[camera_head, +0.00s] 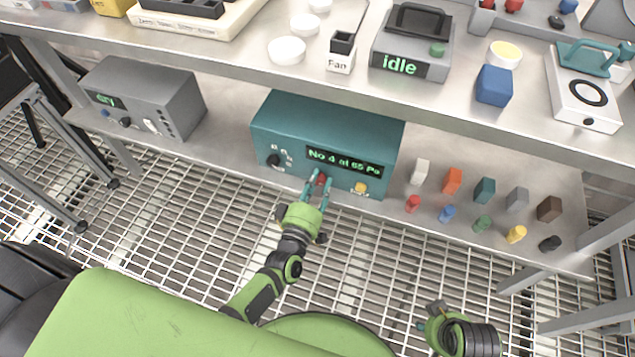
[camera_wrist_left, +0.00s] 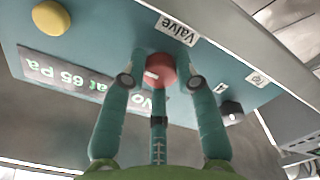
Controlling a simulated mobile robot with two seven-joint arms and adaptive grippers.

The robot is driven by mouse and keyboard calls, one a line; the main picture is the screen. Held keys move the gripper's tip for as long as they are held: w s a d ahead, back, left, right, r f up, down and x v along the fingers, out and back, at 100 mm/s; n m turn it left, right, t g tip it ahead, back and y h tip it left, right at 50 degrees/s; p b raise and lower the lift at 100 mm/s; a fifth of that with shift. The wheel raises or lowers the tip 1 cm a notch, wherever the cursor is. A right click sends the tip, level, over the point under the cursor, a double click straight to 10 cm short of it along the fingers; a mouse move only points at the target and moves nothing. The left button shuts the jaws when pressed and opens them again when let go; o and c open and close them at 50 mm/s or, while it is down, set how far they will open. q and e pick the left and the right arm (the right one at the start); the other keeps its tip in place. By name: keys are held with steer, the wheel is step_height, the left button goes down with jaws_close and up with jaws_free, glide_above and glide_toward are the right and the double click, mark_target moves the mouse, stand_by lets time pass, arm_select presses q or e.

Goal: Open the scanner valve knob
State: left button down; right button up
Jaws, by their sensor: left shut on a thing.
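The scanner (camera_head: 300,140) is a teal box on the lower shelf, with a display reading "No 4 at 65 Pa". Its red valve knob (camera_wrist_left: 160,70) sits under a "Valve" label in the left wrist view, with a pale mark on its face. In the head view the knob (camera_head: 321,180) is partly covered by my fingers. My left gripper (camera_head: 317,188) is at the scanner's front and shut on the red knob; its teal fingers (camera_wrist_left: 160,80) are around the knob. My right gripper (camera_head: 432,316) is low at the right over the grating; its fingers are too unclear to judge.
A black knob (camera_head: 273,160) and a yellow button (camera_head: 361,188) flank the valve knob. A grey device (camera_head: 145,97) stands left. Several coloured blocks and cylinders stand right, such as an orange block (camera_head: 453,180). The upper shelf (camera_head: 230,62) overhangs the scanner.

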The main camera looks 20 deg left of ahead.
arm_select(q)
steer(key=c, duration=0.9)
jaws_free()
steer(key=shift+d, duration=0.1)
steer(key=shift+c, duration=0.2)
steer(key=shift+s, duration=0.35)
steer(key=s, duration=1.1)
steer(key=shift+s+a, duration=0.15)
steer(key=shift+a, duration=0.1)
